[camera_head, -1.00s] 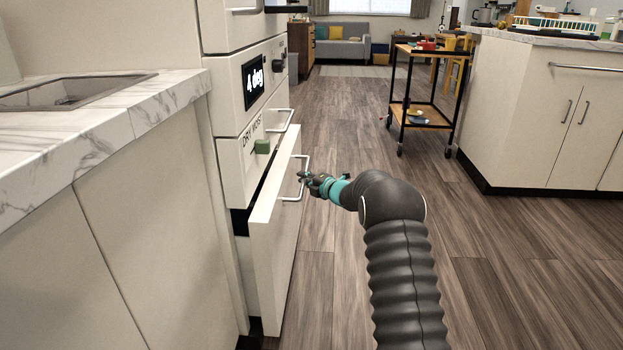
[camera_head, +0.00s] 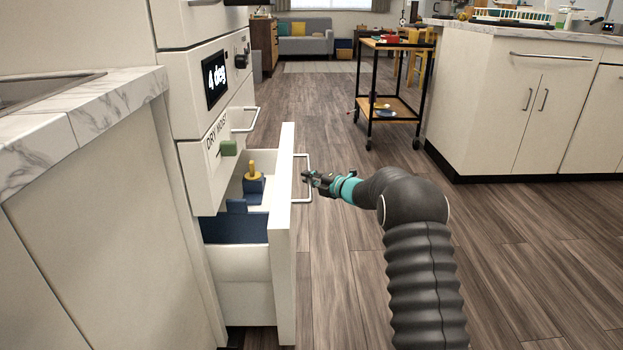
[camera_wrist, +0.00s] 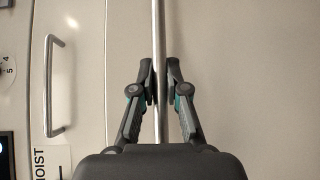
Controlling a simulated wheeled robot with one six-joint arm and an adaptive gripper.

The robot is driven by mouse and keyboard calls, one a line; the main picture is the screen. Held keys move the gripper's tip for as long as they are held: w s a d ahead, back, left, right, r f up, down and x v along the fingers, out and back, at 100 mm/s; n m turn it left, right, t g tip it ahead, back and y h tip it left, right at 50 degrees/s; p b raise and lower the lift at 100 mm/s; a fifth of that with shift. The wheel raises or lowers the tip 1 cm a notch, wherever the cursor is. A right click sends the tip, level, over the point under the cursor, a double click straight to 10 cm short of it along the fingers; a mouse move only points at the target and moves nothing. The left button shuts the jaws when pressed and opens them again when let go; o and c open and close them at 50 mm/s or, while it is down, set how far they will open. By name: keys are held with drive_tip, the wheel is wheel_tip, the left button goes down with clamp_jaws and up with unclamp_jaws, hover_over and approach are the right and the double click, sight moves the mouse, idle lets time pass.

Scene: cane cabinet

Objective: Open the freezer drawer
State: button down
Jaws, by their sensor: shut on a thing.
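The freezer drawer (camera_head: 283,240) is the low white drawer of the cabinet at left in the head view. It stands well out, and its inside shows with blue things (camera_head: 235,227) and a yellow item (camera_head: 254,170) in it. Its metal bar handle (camera_head: 309,178) is on the front. My gripper (camera_head: 307,178) is at this handle. In the wrist view, the fingers of my gripper (camera_wrist: 161,85) are shut on the bar handle (camera_wrist: 159,40), one on each side.
A marble counter (camera_head: 90,115) is at left. A black-framed cart (camera_head: 392,90) stands farther off. Wood floor (camera_head: 340,250) to the right is clear.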

drive_tip(key=shift+d, duration=0.1)
drive_tip(key=c, duration=1.2)
unclamp_jaws()
drive_tip(key=v, duration=1.2)
